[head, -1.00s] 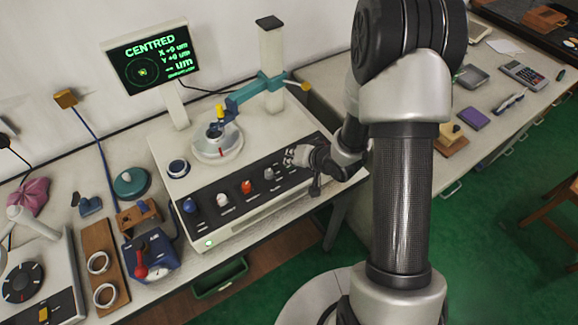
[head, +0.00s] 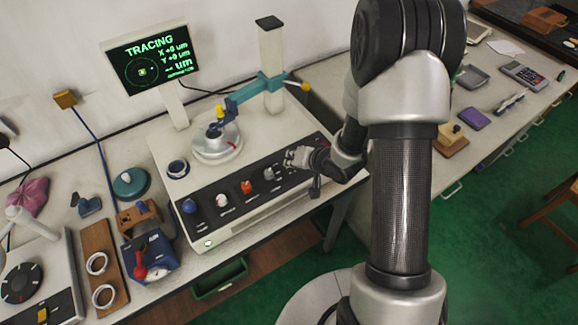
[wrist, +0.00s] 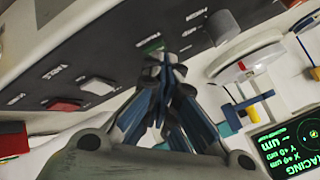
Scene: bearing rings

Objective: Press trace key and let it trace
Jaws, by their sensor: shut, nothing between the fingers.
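The measuring machine has a dark key panel (head: 230,205) along its front. My gripper (head: 290,157) is shut and empty, low over the panel's right part. In the wrist view my fingertips (wrist: 165,60) are close together at a green key (wrist: 151,46); I cannot tell whether they touch it. The screen (head: 150,60) reads TRACING, with X and Y at +0 um.
Two rings lie on a wooden board (head: 104,262). Blue, white, red and grey controls line the panel left of my gripper. The pillar (head: 271,65) stands behind the turntable.

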